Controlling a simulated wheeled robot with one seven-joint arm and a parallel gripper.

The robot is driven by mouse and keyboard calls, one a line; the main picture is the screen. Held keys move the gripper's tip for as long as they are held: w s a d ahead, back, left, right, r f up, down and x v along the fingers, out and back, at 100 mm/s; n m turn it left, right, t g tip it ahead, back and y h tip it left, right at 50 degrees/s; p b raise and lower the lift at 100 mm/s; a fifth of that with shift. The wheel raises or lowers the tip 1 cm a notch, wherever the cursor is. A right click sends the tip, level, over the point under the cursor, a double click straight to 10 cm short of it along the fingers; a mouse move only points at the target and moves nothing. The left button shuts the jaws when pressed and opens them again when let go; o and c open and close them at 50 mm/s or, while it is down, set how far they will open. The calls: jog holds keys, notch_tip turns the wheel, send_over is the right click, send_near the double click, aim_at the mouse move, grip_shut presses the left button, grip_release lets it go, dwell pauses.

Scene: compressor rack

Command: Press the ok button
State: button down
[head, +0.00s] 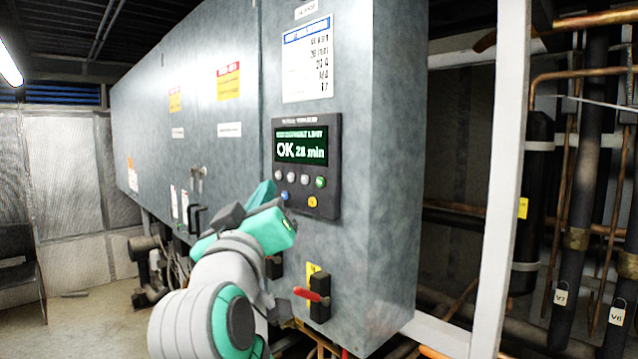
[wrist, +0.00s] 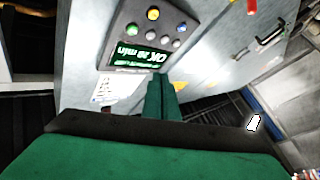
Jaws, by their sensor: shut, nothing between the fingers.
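The control panel (head: 333,209) is a dark box on the grey cabinet's front. Its lit screen (head: 301,146) reads "OK 28 min". Below it are several round buttons: grey ones, a green button (head: 320,182), a blue button (head: 284,195) and a yellow button (head: 312,201). Their labels are too small to read, so I cannot tell which is ok. In the wrist view the panel is upside down, with the green button (wrist: 132,29) and yellow button (wrist: 153,13) near the top. My gripper (wrist: 161,83) is shut and empty, its tips appearing below the screen there. Contact is not visible.
A red-handled switch (head: 312,296) sticks out below the panel. A white post (head: 500,180) and copper and dark pipes (head: 572,200) stand to the right. A door handle (head: 196,216) protrudes left of the panel. Open floor (head: 80,325) lies at left.

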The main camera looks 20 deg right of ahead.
jog(key=shift+d, duration=0.1)
jog(key=w+d, duration=0.3)
jog(key=d, duration=0.5)
dwell(0.4)
jog(key=shift+d, duration=0.15)
dwell(1.9)
jog(key=shift+w+d, duration=0.15)
jog(key=shift+d, duration=0.15)
jog(key=shift+w+d, duration=0.15)
jog(key=shift+d, duration=0.25)
dwell(1.0)
jog(key=shift+a, duration=0.2)
jog(key=shift+s+a, duration=0.3)
jog(key=shift+a, duration=0.25)
jog(key=shift+a, duration=0.1)
jog(key=shift+s+a, duration=0.3)
jog(key=shift+a, duration=0.45)
jog(key=shift+s+a, duration=0.25)
jog(key=shift+a, duration=0.55)
jog(key=shift+s+a, duration=0.3)
jog(key=shift+a, duration=0.45)
